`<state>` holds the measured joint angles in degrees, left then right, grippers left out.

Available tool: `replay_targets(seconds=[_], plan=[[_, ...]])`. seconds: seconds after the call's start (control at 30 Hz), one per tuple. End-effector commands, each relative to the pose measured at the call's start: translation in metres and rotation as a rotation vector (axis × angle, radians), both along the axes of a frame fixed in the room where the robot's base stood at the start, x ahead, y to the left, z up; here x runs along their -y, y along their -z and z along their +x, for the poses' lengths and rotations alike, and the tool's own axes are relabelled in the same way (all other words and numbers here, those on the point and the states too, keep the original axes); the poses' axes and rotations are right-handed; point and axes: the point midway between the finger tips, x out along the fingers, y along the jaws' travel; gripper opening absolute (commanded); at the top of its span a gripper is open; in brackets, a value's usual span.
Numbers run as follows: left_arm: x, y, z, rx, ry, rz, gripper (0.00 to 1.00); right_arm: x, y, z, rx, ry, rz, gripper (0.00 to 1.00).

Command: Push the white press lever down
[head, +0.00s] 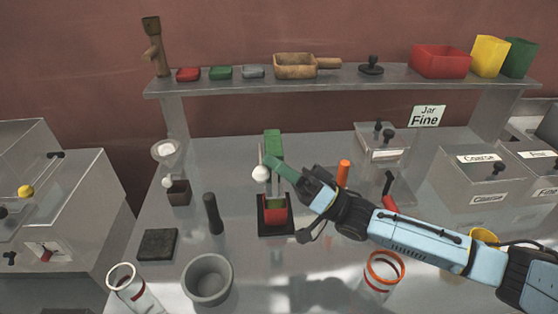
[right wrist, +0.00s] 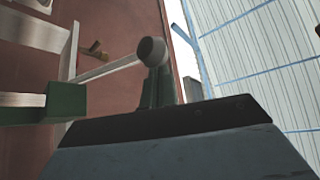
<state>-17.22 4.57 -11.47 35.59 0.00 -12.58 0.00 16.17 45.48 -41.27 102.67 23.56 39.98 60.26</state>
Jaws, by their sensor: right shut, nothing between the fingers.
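The white press lever ends in a round white knob (head: 260,173), which also shows in the right wrist view (right wrist: 151,50) with its thin arm running left from it. The lever belongs to a press with a green top block (head: 273,143) and a red cup (head: 275,209) on a black base. My right gripper (head: 273,163) is shut and empty, its green fingertips just right of the knob and slightly above it in the head view. In the right wrist view the knob overlaps the finger ends (right wrist: 160,88). I cannot tell whether they touch. My left gripper is out of view.
A grey bowl (head: 207,280), a dark tamper (head: 213,214) and a dark square pad (head: 158,244) stand left of the press. An orange-rimmed jar (head: 382,271) stands below my right arm. A shelf (head: 420,86) with trays runs along the back.

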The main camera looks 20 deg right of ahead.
Motion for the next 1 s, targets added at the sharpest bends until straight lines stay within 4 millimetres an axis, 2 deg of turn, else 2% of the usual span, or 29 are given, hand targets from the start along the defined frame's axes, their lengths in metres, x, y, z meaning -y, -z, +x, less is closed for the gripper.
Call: replay_targets(seconds=[0.17, 0.53, 1.0], plan=[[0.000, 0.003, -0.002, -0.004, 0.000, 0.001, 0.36, 0.000, 0.002, 0.000, 0.006, 0.000, -0.002, 0.00], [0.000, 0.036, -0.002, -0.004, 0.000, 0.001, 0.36, -0.002, 0.023, -0.006, 0.120, 0.000, -0.034, 0.00], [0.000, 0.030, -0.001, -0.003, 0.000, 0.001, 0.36, 0.000, 0.016, -0.006, 0.129, 0.001, -0.037, 0.00]])
